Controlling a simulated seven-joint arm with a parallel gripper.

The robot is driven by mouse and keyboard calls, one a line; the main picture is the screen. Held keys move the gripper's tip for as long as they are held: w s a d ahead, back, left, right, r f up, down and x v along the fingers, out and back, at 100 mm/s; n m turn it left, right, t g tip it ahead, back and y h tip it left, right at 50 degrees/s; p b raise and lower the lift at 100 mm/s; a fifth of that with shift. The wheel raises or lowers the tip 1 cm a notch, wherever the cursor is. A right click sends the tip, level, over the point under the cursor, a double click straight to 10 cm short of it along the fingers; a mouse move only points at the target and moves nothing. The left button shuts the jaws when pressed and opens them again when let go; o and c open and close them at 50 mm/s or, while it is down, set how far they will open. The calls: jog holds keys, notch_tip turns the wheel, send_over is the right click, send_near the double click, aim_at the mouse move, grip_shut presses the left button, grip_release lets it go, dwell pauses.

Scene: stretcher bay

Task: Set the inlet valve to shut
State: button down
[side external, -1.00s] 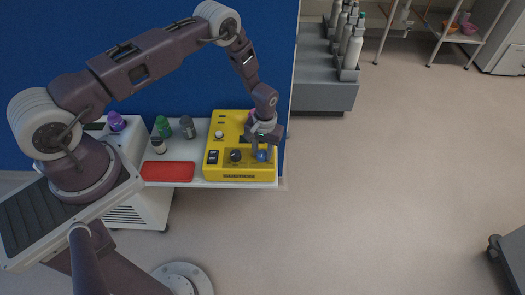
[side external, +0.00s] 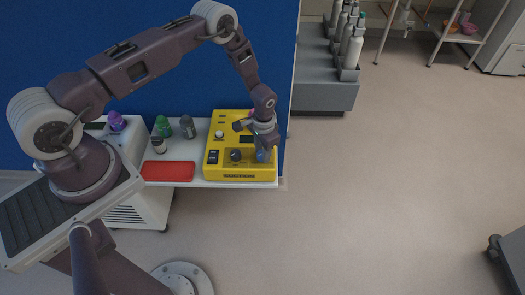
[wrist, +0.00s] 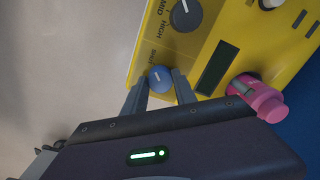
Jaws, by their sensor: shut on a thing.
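The yellow panel box (side external: 212,170) sits on the white bench at its right end. A blue knob (wrist: 160,80) is near the panel's edge, with a white mark on its top. A printed word that looks like "SHUT" is just above the knob in the wrist view, and the mark points roughly that way. My gripper (wrist: 158,90) is shut on the blue knob, one finger on each side. In the side view my gripper (side external: 263,150) reaches down over the knob and partly hides it.
A black dial (wrist: 186,14) marked MID and HIGH is beside the blue knob. A pink fitting (wrist: 262,100) stands near my gripper's other side. A red tray (side external: 168,172) and several small bottles (side external: 187,126) are left of the panel.

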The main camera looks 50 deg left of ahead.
jog(key=shift+r, duration=0.1)
dwell(0.4)
jog(key=c, duration=1)
grip_release()
notch_tip(320, 180, up, 7)
jog(key=shift+d+r, duration=0.15)
jog(key=s+r+n+t, duration=0.1)
jog(key=s+r, duration=0.2)
jog(key=r, duration=1.3)
jog(key=s+r+t, duration=0.2)
jog(key=s+r, duration=0.1)
jog(key=r, duration=1.2)
jog(key=s+d+r, duration=0.1)
jog(key=s+r, duration=0.2)
jog(key=s, duration=0.4)
jog(key=s+d+r+t, duration=0.1)
jog(key=s+r, duration=0.2)
jog(key=s, duration=0.5)
jog(key=s+d+r+n+t, duration=0.1)
jog(key=s+r, duration=0.2)
jog(key=s, duration=0.4)
jog(key=shift+s+r+h, duration=0.25)
jog(key=shift+s+h, duration=0.05)
jog(key=shift+s, duration=0.05)
